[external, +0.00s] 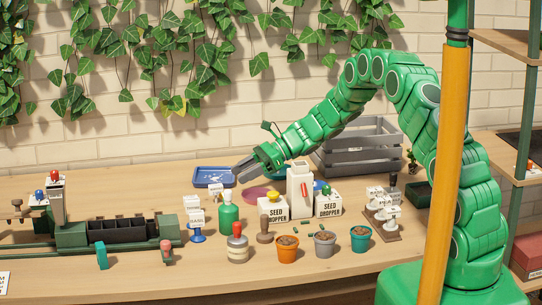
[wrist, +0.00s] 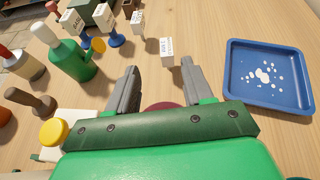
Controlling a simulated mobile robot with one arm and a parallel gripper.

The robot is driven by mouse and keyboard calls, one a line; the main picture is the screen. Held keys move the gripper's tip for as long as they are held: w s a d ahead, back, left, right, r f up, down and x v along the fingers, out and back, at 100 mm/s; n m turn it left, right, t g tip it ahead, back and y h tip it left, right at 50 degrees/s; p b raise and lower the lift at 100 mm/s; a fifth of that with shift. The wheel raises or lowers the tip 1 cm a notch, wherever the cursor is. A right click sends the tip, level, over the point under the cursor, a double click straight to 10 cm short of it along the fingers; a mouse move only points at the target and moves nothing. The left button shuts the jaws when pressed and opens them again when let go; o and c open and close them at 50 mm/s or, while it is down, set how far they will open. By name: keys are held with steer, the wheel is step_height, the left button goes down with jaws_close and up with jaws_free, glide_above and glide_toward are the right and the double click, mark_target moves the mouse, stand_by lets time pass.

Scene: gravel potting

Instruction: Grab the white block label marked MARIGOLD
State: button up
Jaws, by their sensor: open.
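A small white block label (wrist: 166,47) with dark lettering stands on the table, just beyond and between my fingertips in the wrist view. It appears to be the white block (external: 215,188) in front of the blue tray in the external view. The lettering is too small to read, so I cannot tell whether it says MARIGOLD. My gripper (wrist: 158,68) is open and empty, with its two grey fingers apart. In the external view, my gripper (external: 240,170) is above the table near the tray. Other white labels stand nearby, one on a blue stand (external: 197,237).
The blue tray (wrist: 230,85) with white spots lies to the right in the wrist view. A grey crate (external: 345,160) is behind. Bare table lies between label and tray.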

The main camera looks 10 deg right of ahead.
mark_target(222, 186)
steer(key=shift+w+a+f+m, duration=0.2)
steer(key=shift+w+f+m, duration=0.1)
steer(key=shift+f, duration=0.2)
steer(key=shift+w+a+f+m, duration=0.2)
steer(key=shift+w+f, duration=0.1)
steer(key=shift+f, duration=0.15)
steer(key=shift+x, duration=3.85)
steer(key=shift+s+r, duration=0.15)
jaws_close()
